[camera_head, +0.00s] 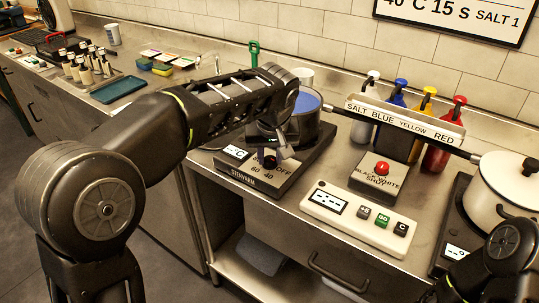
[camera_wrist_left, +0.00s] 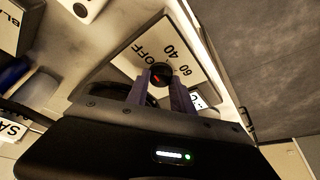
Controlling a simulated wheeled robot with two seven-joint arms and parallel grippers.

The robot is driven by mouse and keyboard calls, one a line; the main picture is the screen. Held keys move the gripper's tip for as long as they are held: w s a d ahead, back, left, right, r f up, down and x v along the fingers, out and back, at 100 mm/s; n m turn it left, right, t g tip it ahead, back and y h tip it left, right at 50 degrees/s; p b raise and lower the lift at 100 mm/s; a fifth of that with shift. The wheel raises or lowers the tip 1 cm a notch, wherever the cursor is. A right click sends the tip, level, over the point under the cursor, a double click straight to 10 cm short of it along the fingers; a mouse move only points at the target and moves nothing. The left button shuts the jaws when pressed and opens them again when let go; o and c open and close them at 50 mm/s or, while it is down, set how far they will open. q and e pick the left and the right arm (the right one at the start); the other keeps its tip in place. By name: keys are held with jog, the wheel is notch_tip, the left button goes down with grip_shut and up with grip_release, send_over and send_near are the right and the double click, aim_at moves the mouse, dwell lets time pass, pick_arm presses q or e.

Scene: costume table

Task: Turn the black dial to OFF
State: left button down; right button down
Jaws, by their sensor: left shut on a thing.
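The black dial (camera_wrist_left: 160,72) sits on the sloped front panel of the STENVARM hot plate (camera_head: 240,179), under a pot with blue contents. OFF, 40 and 60 are printed around it. My left gripper (camera_head: 271,158) reaches down to the panel, and in the head view it partly hides the dial. In the left wrist view the fingers (camera_wrist_left: 161,84) are shut on the dial, one on each side. A red mark shows on the dial; I cannot tell exactly which label it points to. Part of my right arm (camera_head: 508,247) shows at the lower right; its gripper is out of view.
A white panel with a display and buttons (camera_head: 343,220) and a box with a red button (camera_head: 382,168) stand to the right. Several squeeze bottles (camera_head: 440,140) stand behind. A white lidded pot (camera_head: 494,190) is at far right. A blue-grey tray (camera_head: 118,89) lies at left.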

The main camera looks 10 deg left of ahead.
pick_arm(q)
jog(key=shift+n, duration=0.5)
jog(key=c, duration=1.1)
grip_release()
jog(key=v, duration=0.7)
jog(key=shift+d+r, duration=0.25)
jog(key=shift+r, duration=0.1)
jog(key=shift+s, duration=0.1)
